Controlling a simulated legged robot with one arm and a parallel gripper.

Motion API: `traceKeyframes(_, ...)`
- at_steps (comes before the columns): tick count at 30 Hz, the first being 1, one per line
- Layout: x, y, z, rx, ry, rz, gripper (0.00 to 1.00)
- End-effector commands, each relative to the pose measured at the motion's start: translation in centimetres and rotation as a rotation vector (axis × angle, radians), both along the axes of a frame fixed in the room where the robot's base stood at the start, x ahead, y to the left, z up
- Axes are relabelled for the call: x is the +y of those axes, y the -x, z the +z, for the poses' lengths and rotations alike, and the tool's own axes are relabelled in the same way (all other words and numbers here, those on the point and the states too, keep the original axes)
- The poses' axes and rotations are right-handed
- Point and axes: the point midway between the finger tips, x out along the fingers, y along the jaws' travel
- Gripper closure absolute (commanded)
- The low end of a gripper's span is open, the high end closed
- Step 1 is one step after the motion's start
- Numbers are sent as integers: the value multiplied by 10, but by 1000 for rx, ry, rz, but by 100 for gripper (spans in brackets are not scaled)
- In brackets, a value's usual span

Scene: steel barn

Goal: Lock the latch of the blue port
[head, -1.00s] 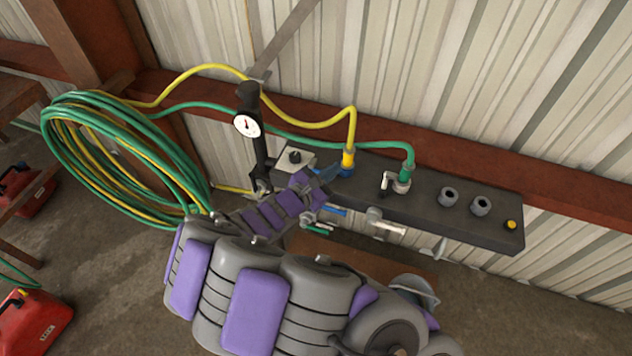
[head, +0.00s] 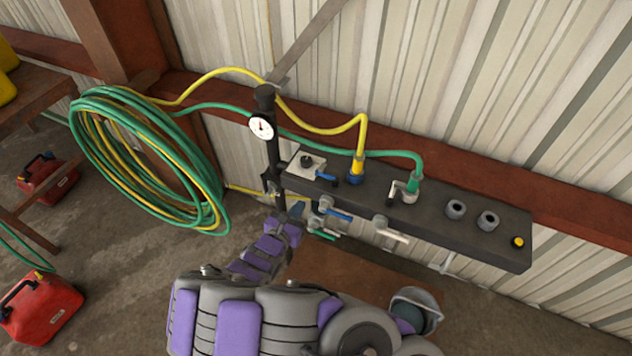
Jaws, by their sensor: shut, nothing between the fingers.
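The blue port (head: 355,179) is on top of the dark manifold (head: 440,218), with a yellow hose (head: 360,145) standing upright in it. A small blue latch lever (head: 326,177) lies to the left of the port, pointing left toward a pale plate. Whether it is locked is too small to tell. My gripper (head: 296,210) is shut and empty, below and left of the latch, just off the manifold's front left end and apart from the lever. Its fingertips are small and dark in this view.
A green port (head: 410,193) with a green hose and pale lever stands to the right. Front valves carry a blue handle (head: 337,214) and a white handle (head: 390,232). A pressure gauge (head: 262,127) rises at the left end. Coiled hoses (head: 150,165) hang further left.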

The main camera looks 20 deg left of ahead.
Motion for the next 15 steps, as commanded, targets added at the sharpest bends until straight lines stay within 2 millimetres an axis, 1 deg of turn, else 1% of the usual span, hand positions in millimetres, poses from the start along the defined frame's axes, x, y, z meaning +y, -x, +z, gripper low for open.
traceKeyframes(5, -3, -27, -7, -1, 3, -8, 100)
traceKeyframes(10, -1, -60, -16, 1, 1, -8, 100)
traceKeyframes(15, -4, -91, -23, 1, 4, -7, 100)
